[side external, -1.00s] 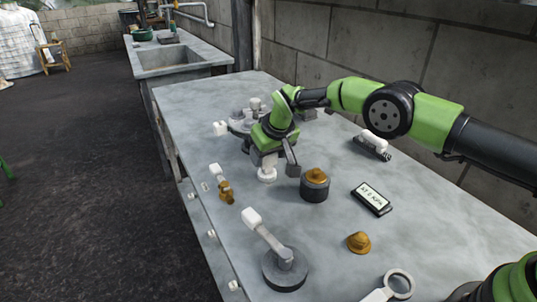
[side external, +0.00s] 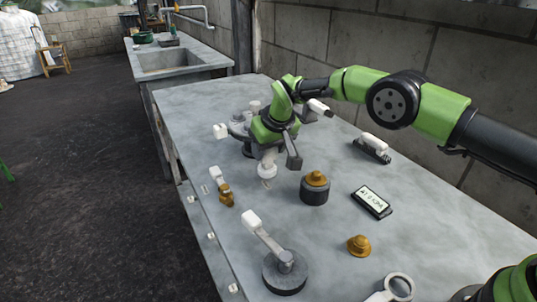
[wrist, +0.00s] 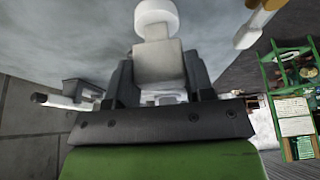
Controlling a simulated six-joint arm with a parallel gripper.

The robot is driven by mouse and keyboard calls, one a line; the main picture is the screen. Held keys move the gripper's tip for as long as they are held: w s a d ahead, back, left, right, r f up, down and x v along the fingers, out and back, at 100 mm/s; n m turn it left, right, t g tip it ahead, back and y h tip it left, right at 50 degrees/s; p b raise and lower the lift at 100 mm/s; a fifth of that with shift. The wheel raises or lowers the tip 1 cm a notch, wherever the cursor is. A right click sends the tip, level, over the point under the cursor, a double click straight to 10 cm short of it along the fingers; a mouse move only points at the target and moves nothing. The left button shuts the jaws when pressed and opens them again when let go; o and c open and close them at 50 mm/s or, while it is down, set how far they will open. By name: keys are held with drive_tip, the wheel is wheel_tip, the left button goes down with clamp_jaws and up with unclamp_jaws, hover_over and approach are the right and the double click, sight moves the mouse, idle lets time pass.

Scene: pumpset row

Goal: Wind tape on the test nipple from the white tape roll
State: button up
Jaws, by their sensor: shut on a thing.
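My gripper (side external: 280,157) is shut on a pale block that carries the white tape roll (side external: 267,169). In the wrist view, the roll (wrist: 156,17) sticks out beyond the block between the fingers. In the side view, the roll is a little above the bench. A brass threaded piece (side external: 317,178) stands on a dark round base, to the right of the roll and apart from it. A brass fitting with a white handle (side external: 226,195) stands near the left bench edge. I cannot tell for sure which brass piece is the test nipple.
A round grey base with a white-ended lever (side external: 285,272) stands in front. A display meter (side external: 372,200), a brass cap (side external: 359,245), a white-handled brush (side external: 372,148) and a white ring-shaped tool (side external: 398,287) lie on the right. Grey pump parts (side external: 240,128) stand behind my gripper.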

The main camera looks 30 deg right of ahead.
drive_tip(key=shift+r, duration=3.8)
drive_tip(key=shift+s+d+r, duration=0.15)
drive_tip(key=shift+d+r, duration=0.15)
drive_tip(key=shift+d, duration=0.15)
drive_tip(key=s+d+r, duration=0.2)
drive_tip(key=s+d, duration=0.3)
drive_tip(key=s, duration=0.1)
drive_tip(key=shift+d+r, duration=0.2)
drive_tip(key=shift+d, duration=0.1)
drive_tip(key=shift+f, duration=0.1)
